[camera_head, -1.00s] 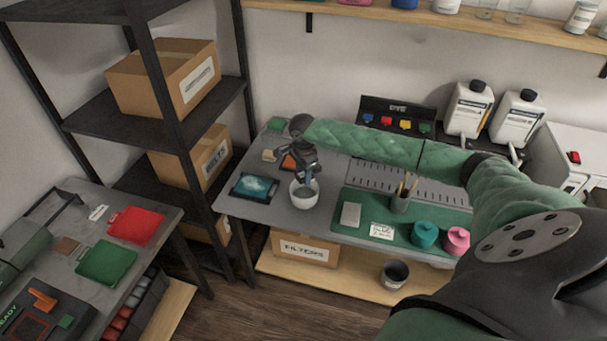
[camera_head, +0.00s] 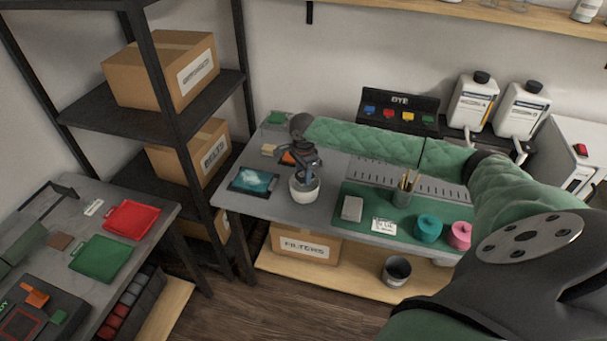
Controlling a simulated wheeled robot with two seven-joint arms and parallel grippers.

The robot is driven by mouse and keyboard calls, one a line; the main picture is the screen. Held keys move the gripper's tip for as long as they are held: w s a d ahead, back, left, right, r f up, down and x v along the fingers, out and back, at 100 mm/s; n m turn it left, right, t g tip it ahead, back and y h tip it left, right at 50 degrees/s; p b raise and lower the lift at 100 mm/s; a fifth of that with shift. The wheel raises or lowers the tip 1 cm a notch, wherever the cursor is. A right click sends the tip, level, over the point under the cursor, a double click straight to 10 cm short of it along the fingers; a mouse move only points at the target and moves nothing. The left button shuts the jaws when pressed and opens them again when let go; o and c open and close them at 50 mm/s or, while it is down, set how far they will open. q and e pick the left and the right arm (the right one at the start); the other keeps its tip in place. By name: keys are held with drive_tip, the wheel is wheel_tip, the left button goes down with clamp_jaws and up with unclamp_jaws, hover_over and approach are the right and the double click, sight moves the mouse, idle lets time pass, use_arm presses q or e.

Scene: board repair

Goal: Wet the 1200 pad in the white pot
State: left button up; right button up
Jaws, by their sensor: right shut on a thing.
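The white pot (camera_head: 304,193) stands upright on the grey bench, near its front edge. My right gripper (camera_head: 306,178) points down into the pot's mouth, its fingertips at or just below the rim. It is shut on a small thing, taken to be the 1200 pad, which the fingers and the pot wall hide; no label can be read. A tan block (camera_head: 268,150) and an orange piece (camera_head: 288,158) lie behind and left of the pot. My left gripper is not in view.
A dark tray with a teal sheet (camera_head: 254,181) lies left of the pot. Right of it, a green mat (camera_head: 350,225) holds a grey block (camera_head: 352,208), a pencil cup (camera_head: 404,195) and teal and pink spools. A dark shelf post (camera_head: 243,75) stands left.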

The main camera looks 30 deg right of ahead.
sight(303, 181)
drive_tip(key=shift+f, duration=0.2)
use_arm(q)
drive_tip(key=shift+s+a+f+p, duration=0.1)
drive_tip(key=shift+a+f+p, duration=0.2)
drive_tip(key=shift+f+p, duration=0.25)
use_arm(e)
drive_tip(key=shift+f, duration=1.85)
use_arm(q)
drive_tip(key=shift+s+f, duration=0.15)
use_arm(e)
drive_tip(key=shift+r, duration=0.15)
